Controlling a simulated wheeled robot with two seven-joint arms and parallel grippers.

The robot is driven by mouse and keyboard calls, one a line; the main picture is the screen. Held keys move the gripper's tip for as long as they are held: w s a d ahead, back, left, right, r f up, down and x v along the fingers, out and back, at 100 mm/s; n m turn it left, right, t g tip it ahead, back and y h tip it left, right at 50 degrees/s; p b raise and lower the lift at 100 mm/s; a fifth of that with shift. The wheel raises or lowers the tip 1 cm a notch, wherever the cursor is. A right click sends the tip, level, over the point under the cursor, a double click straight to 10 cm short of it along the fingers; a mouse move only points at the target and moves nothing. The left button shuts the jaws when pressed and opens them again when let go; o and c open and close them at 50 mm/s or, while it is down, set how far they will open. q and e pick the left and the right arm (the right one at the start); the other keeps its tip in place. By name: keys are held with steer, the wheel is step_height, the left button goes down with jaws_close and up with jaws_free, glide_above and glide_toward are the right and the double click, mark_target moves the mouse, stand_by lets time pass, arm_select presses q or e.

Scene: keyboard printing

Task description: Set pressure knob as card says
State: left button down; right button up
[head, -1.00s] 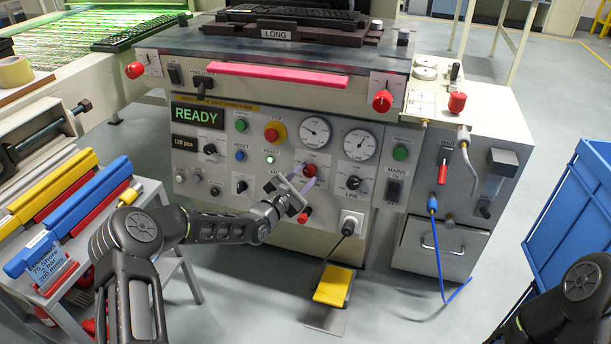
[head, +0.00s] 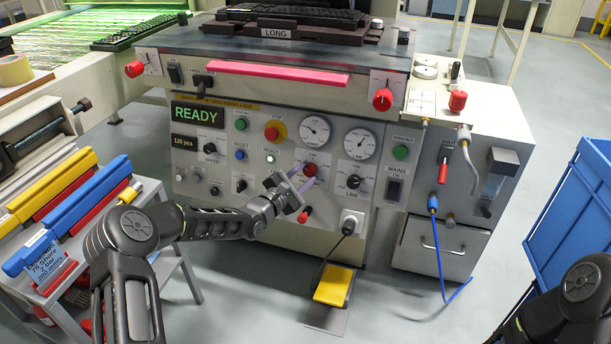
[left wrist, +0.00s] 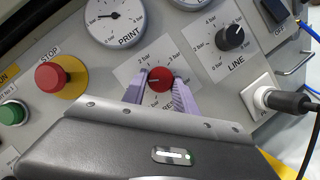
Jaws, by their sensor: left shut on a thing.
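The red pressure knob (left wrist: 160,80) sits on a white scale plate marked in bar, below the PRINT gauge (left wrist: 114,16). In the head view the knob (head: 310,170) is on the middle of the front panel. My left gripper (left wrist: 160,88) is shut on the knob, one pale finger on each side. The light pointer line on the knob points left, toward the low end of the scale. The card (head: 49,262) at the lower left is blue and reads about 75 Shore, 2 bar and 300 mm/s. My right gripper is out of view.
The black LINE knob (left wrist: 230,37) is right of the red knob, with a plugged-in black cable (left wrist: 290,100) below it. The red STOP button (left wrist: 50,77) is to the left. A yellow pedal (head: 334,286) stands on the floor below.

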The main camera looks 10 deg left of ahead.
arm_select(q)
steer(key=shift+m+g, duration=0.3)
steer(key=shift+m, duration=0.6)
steer(key=shift+a+r+m+g+h+p, duration=0.15)
steer(key=shift+m+g+h+p, duration=0.35)
steer(key=shift+m, duration=0.5)
steer(key=m+g+p, duration=0.1)
steer(key=m+p, duration=0.1)
steer(key=p, duration=0.1)
steer(key=m+p, duration=0.2)
steer(key=p, duration=0.1)
steer(key=m+g+p, duration=0.1)
steer(key=m+p, duration=0.1)
steer(key=p, duration=0.1)
steer(key=shift+w+r+m+g, duration=0.1)
steer(key=shift+r+m+g, duration=0.2)
steer(key=shift+r+m, duration=0.1)
steer(key=shift+m+y+p, duration=0.3)
steer(key=shift+m+p, duration=0.2)
steer(key=shift+f+m+g+p, duration=0.2)
steer(key=shift+m+g+p, duration=0.1)
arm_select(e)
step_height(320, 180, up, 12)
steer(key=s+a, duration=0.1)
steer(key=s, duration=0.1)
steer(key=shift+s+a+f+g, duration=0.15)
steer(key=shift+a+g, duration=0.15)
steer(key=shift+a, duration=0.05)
